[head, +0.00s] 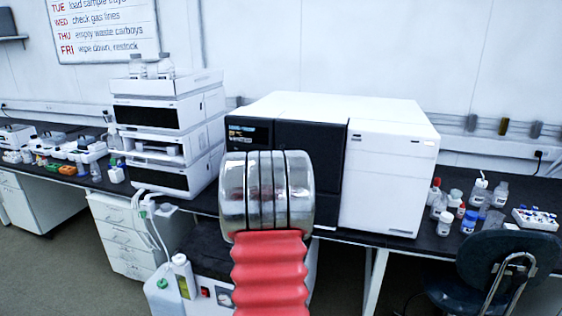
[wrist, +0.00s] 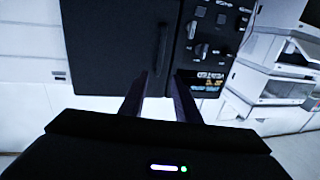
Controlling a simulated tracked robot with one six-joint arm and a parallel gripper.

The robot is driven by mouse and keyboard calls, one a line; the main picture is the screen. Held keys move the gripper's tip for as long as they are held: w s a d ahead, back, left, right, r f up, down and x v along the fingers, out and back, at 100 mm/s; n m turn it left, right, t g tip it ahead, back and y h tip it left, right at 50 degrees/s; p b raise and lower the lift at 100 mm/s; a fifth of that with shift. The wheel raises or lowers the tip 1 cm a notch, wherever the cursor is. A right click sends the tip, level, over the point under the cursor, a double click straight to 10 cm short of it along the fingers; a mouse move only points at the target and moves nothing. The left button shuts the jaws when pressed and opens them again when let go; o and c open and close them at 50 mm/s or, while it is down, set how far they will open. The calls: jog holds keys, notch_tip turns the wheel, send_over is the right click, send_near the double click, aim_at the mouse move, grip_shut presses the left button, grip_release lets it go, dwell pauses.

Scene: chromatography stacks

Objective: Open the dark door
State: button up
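The dark door (head: 322,150) is the black front panel of a large white instrument (head: 390,180) in the head view, and looks shut, flush with the front. My arm's metal end and red sleeve cover its lower left. In the wrist view, the dark door (wrist: 105,50) fills the upper left middle, with an upright black handle (wrist: 161,48) near its right edge. My gripper (wrist: 160,80) is open, two dark fingers apart, pointing at the door. The handle lies in line with the gap between the fingertips. I cannot tell whether the tips reach past it. My gripper is hidden in the head view.
A dark control panel with knobs and a small display (wrist: 208,80) adjoins the door in the wrist view. Stacked white modules (head: 165,140) stand left of the instrument. Bottles (head: 468,220) stand on the bench to the right. A dark chair (head: 505,270) is at lower right.

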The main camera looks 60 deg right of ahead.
jog(key=x, duration=1.3)
jog(key=shift+f, duration=0.1)
jog(key=shift+c, duration=0.5)
grip_shut()
